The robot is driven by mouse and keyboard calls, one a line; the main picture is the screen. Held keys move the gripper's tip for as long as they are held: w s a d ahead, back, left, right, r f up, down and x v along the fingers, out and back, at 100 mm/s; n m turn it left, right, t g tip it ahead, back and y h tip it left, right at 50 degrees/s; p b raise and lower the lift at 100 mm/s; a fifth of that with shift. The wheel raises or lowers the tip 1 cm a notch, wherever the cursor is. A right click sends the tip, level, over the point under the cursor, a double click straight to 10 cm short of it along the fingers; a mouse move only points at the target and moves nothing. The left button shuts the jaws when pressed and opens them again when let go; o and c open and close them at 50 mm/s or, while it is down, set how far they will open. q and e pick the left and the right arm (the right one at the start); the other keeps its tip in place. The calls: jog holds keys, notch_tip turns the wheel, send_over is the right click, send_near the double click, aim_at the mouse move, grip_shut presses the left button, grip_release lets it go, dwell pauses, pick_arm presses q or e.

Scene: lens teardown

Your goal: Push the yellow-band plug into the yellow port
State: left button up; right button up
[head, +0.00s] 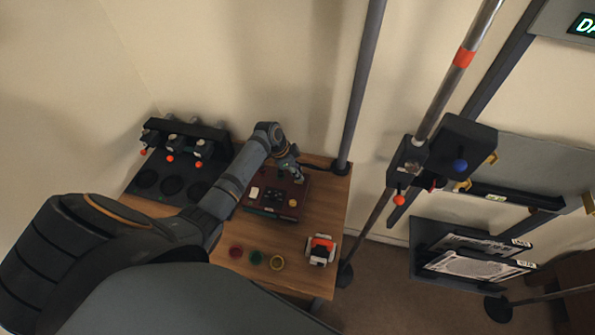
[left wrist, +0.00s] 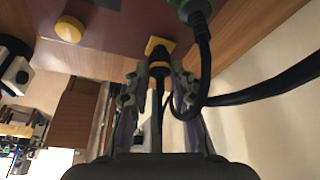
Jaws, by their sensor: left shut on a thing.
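The dark red box (head: 268,211) stands on the wooden table, with my left gripper (head: 297,178) at its far right edge. In the left wrist view my left gripper (left wrist: 156,88) is shut on the yellow-band plug (left wrist: 158,67), a dark plug with a cable trailing back between the fingers. The yellow port (left wrist: 157,44) is a yellow square on the box side, straight ahead of the plug. The plug's front end meets or overlaps the port in the picture; I cannot tell how deep it sits. My right gripper is not in view.
A green plug (left wrist: 196,14) with a black cable is close beside the yellow port. A yellow knob (left wrist: 69,29) is on the box. Red, green and yellow rings (head: 277,263) and an orange-white block (head: 320,249) lie on the table. A black rack (head: 185,127) stands at left.

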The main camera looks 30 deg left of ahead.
pick_arm(q)
jog(key=shift+f, duration=0.3)
jog(key=o, duration=1)
jog(key=v, duration=1.2)
